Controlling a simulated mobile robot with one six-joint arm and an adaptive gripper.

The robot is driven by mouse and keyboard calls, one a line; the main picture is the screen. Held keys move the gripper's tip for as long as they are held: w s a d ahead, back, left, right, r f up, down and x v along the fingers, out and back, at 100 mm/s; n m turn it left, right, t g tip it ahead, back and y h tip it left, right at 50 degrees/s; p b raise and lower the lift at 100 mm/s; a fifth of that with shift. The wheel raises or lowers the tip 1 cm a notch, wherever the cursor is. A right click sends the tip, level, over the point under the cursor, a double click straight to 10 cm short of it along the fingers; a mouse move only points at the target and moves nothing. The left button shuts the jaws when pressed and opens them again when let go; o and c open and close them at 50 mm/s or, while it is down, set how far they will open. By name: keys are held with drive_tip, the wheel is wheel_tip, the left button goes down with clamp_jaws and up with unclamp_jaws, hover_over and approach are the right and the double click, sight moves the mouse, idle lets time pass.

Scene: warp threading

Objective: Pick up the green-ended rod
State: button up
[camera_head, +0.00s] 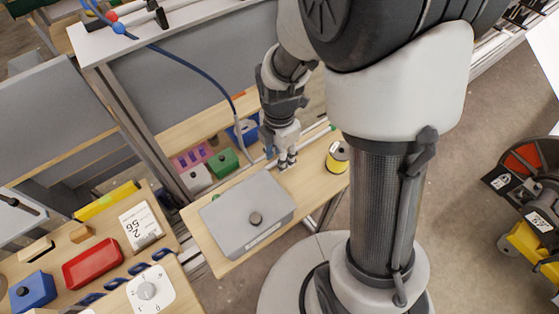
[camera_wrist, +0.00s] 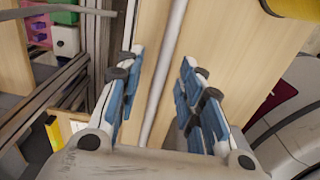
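The rod is thin and whitish, with a small green end, and shows in the head view (camera_head: 316,135) on the wooden bench just beyond my gripper (camera_head: 286,161). In the wrist view the pale rod (camera_wrist: 163,75) runs lengthwise between the blue-padded fingers of my gripper (camera_wrist: 160,88). The fingers stand apart, with a gap on each side of the rod. The fingers are low over the bench. I cannot tell how far the fingertips are above the bench. The green end is out of the wrist view.
A grey box (camera_head: 232,222) with a dark knob stands left of my gripper on the bench (camera_head: 192,226). A yellow spool (camera_head: 338,154) stands to the right. Blue, green and white blocks (camera_head: 224,161) lie behind. A grey metal frame (camera_head: 128,108) rises at the left.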

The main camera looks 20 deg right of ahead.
clamp_jaws()
idle(0.5)
